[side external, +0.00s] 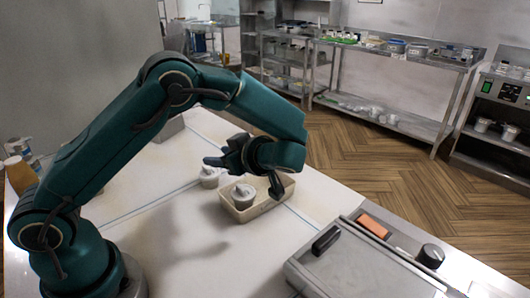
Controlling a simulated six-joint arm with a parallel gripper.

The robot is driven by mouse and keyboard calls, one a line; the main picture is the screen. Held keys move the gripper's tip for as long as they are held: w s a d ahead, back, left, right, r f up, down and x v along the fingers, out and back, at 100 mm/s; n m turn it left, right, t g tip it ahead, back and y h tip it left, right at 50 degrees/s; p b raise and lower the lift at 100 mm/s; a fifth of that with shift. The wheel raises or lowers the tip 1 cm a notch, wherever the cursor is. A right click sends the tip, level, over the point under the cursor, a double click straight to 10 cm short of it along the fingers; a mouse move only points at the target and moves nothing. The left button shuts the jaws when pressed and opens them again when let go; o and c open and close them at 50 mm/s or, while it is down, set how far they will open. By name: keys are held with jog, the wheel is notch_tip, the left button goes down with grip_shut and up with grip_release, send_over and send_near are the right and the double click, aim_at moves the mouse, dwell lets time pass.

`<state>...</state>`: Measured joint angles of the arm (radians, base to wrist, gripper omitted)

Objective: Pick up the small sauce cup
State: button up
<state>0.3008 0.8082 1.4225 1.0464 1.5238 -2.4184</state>
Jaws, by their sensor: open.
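A small white lidded cup (243,196) stands upright in a shallow cream tray (262,209) on the white worktop. A second, similar small cup (209,181) stands on the worktop just left of the tray. I cannot tell from this view which of them is the sauce cup. My gripper (242,178) is open and empty, with its dark fingers spread wide. It hangs above the tray and the cup in it, with one finger toward the left cup and the other over the tray's right side. Exact height and contact are hard to judge.
Several bottles and jars (20,165) stand at the far left behind my arm.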

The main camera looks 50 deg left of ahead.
aim_at(209, 169)
jog(key=f, duration=0.1)
jog(key=f+m, duration=0.1)
jog(key=f, duration=0.1)
jog(key=shift+d, duration=0.4)
jog(key=shift+s+f+m+y, duration=0.15)
jog(key=shift+f+m+y, duration=0.15)
jog(key=shift+f, duration=0.1)
jog(key=shift+x, duration=2.45)
jog(key=shift+f, duration=0.1)
grip_shut()
